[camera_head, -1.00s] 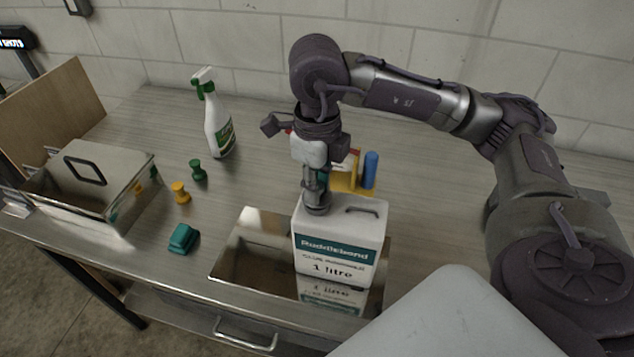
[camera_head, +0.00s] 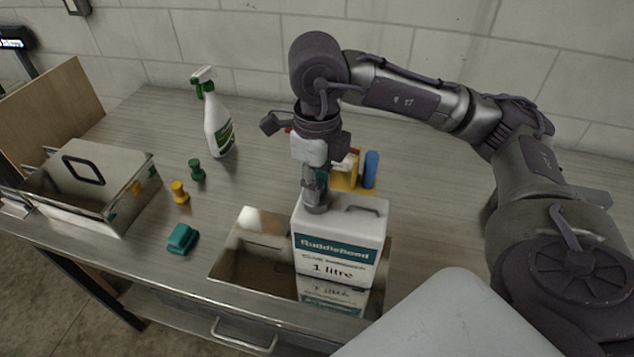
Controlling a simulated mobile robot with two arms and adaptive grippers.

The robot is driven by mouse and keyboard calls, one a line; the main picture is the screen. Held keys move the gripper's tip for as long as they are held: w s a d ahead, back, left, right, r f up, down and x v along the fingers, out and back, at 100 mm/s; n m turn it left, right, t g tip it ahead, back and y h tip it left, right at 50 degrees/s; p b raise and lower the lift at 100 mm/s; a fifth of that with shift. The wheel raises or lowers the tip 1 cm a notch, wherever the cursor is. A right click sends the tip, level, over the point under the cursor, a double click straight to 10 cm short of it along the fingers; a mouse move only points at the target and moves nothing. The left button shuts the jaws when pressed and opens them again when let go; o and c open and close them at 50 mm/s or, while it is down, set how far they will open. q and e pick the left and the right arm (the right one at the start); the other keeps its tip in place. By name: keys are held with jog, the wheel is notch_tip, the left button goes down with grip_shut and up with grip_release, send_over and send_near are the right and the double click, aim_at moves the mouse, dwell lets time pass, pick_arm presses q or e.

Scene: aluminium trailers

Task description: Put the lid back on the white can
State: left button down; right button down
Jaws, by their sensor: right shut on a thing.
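The white can (camera_head: 338,245) stands upright in the middle of the table, on a shiny tray. It has a teal label band, "1 litre" lettering and a handle on top. My right gripper (camera_head: 316,190) points down at the can's top left, where the spout is. It is shut on a small grey lid (camera_head: 316,207), which sits at the spout. I cannot tell whether the lid is fully seated. My left gripper is not in view.
The shiny tray (camera_head: 240,270) lies under the can. A spray bottle (camera_head: 217,130), a green peg (camera_head: 197,170), a yellow peg (camera_head: 180,192) and a teal block (camera_head: 182,239) stand left. A metal box (camera_head: 85,200) is far left. A blue cylinder (camera_head: 371,169) stands behind the can.

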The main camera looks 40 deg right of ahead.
dwell(0.4)
jog(key=shift+c, duration=2.1)
grip_release()
jog(key=shift+r, duration=0.1)
jog(key=shift+r+p, duration=2.1)
jog(key=shift+r, duration=1.25)
grip_shut()
